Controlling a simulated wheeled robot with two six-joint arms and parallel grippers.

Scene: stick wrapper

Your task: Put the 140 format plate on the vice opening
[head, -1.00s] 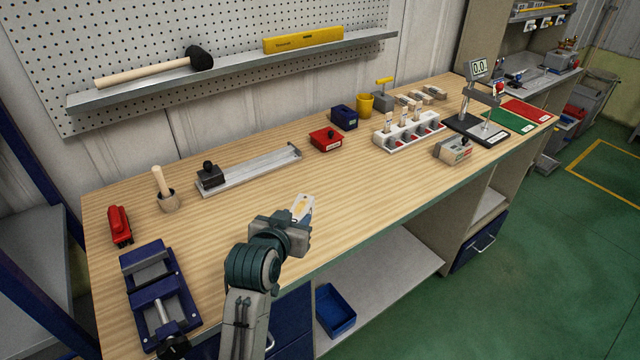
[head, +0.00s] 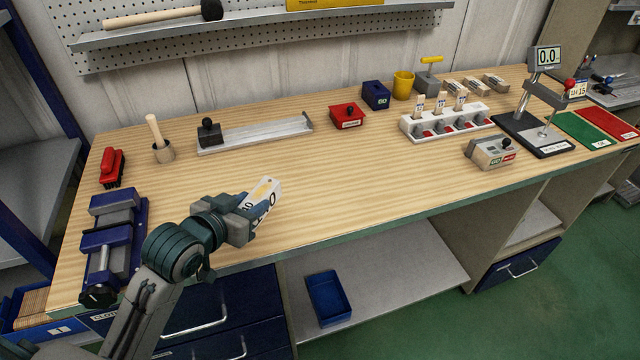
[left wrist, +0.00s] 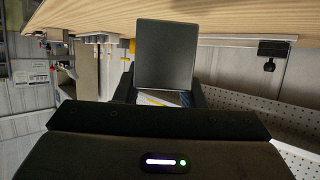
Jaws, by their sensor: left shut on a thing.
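My left gripper (head: 244,216) is shut on a white format plate (head: 263,195) with dark digits ending in 0 and a yellow mark. It holds the plate tilted near the bench's front edge, right of the vice. In the left wrist view a white and yellow piece of the plate (left wrist: 160,98) shows between dark gripper parts; most of it is hidden there. The blue vice (head: 97,242) stands at the bench's front left corner. Its opening, between the two blue jaw blocks, holds no plate. My right gripper is not in view.
The wooden bench (head: 330,185) is clear in the middle. A white rack (head: 446,122) and a gauge stand (head: 535,125) are farther right.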

